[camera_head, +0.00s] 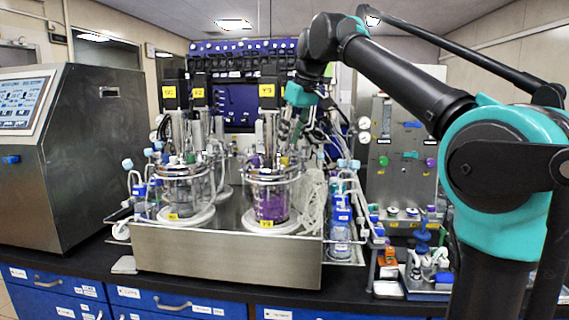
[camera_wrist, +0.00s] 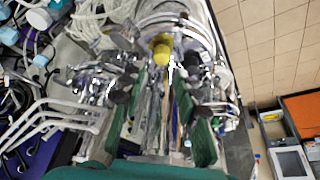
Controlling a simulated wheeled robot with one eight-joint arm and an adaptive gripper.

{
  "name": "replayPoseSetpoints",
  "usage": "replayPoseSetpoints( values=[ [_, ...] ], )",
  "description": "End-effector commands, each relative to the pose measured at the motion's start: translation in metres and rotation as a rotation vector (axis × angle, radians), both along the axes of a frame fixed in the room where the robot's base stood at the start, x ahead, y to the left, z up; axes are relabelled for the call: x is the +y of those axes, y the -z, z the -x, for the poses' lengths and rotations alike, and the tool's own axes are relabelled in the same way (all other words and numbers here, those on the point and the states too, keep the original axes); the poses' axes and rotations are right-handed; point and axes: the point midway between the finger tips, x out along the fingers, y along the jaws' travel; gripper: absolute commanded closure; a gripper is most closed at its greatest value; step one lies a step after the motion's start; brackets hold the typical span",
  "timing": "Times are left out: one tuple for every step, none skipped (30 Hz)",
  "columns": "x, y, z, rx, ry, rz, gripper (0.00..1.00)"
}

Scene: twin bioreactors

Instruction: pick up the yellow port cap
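The yellow port cap (camera_wrist: 162,48) shows in the wrist view on top of a metal vessel lid, just beyond my fingertips and roughly centred between them. In the head view a small yellow spot, probably this cap (camera_head: 284,161), shows on the lid of the right bioreactor (camera_head: 271,195), which holds purple liquid. My gripper (camera_wrist: 160,80) has two green-padded fingers, spread apart with nothing clearly held between them. In the head view my gripper (camera_head: 293,126) points down over the right bioreactor, partly lost among tubes and fittings.
The left bioreactor (camera_head: 185,192) stands close beside. Clear tubing (camera_head: 312,200) hangs right of the right vessel. Metal posts and fittings crowd both lids. A steel cabinet (camera_head: 75,150) stands at left, and blue-capped bottles (camera_head: 341,220) stand right of the vessels.

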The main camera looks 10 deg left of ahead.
Motion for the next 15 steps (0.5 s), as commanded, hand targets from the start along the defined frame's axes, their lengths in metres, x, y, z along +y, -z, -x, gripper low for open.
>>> replayPoseSetpoints(
  values=[
    [0.001, 0.004, -0.001, 0.000, 0.000, 0.000, 0.69],
    [0.001, 0.005, -0.001, 0.000, 0.000, 0.000, 0.69],
    [0.002, 0.006, -0.002, 0.000, 0.000, 0.000, 0.69],
    [0.002, 0.008, -0.002, 0.000, 0.000, 0.000, 0.69],
    [0.003, 0.010, -0.002, 0.000, 0.000, 0.000, 0.69],
    [0.004, 0.014, -0.003, 0.000, -0.001, 0.000, 0.69],
    [0.005, 0.017, -0.004, 0.000, -0.001, 0.000, 0.69],
    [0.006, 0.022, -0.005, 0.000, -0.001, 0.000, 0.69],
    [0.008, 0.027, -0.006, 0.000, -0.001, 0.000, 0.69],
    [0.009, 0.032, -0.007, 0.000, -0.001, 0.000, 0.69],
    [0.010, 0.036, -0.007, -0.001, -0.002, 0.001, 0.69],
    [0.012, 0.041, -0.009, -0.001, -0.002, 0.001, 0.69],
    [0.013, 0.044, -0.010, -0.001, -0.002, 0.001, 0.69],
    [0.013, 0.047, -0.011, -0.001, -0.002, 0.001, 0.69],
    [0.014, 0.051, -0.012, 0.000, -0.001, 0.000, 0.69]
  ],
)
